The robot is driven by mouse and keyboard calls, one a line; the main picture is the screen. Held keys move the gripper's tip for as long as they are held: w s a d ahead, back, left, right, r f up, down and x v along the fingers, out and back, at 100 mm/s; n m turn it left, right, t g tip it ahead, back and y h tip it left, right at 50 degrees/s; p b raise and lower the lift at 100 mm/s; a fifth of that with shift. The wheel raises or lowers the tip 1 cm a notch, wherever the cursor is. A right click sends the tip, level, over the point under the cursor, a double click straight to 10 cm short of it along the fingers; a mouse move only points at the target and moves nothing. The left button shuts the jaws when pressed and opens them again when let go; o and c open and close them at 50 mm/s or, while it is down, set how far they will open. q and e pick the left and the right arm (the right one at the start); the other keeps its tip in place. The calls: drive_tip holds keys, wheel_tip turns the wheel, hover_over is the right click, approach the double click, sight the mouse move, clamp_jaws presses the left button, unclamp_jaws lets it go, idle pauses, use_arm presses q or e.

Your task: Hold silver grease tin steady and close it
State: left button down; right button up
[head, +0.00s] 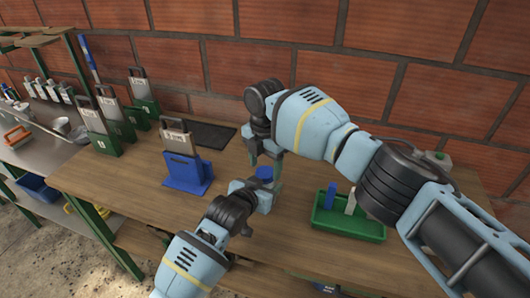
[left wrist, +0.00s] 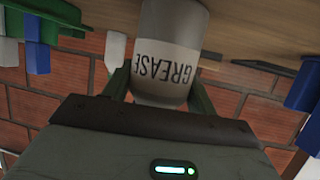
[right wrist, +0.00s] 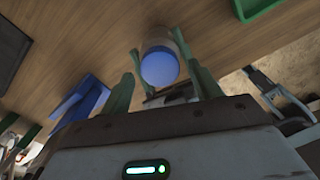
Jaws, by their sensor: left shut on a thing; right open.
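The silver grease tin (left wrist: 172,60) has a white label reading GREASE. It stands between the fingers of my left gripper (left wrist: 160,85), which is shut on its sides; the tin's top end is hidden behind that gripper. In the right wrist view a round blue lid (right wrist: 160,69) shows at the tin's top; I cannot tell how firmly it sits. It also shows as a small blue patch in the head view (head: 264,172). My right gripper (right wrist: 165,85) is open above the tin, with its fingers to either side of the lid.
A green tray (head: 348,228) with a blue and a white item stands to the right. A blue holder (head: 187,174) and several green holders (head: 101,143) stand to the left. A dark mat (head: 208,133) lies behind. The brick wall bounds the back of the wooden bench.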

drive_tip(key=shift+f, duration=0.7)
drive_tip(key=c, duration=1)
drive_tip(key=m, duration=0.6)
drive_tip(key=o, duration=1.1)
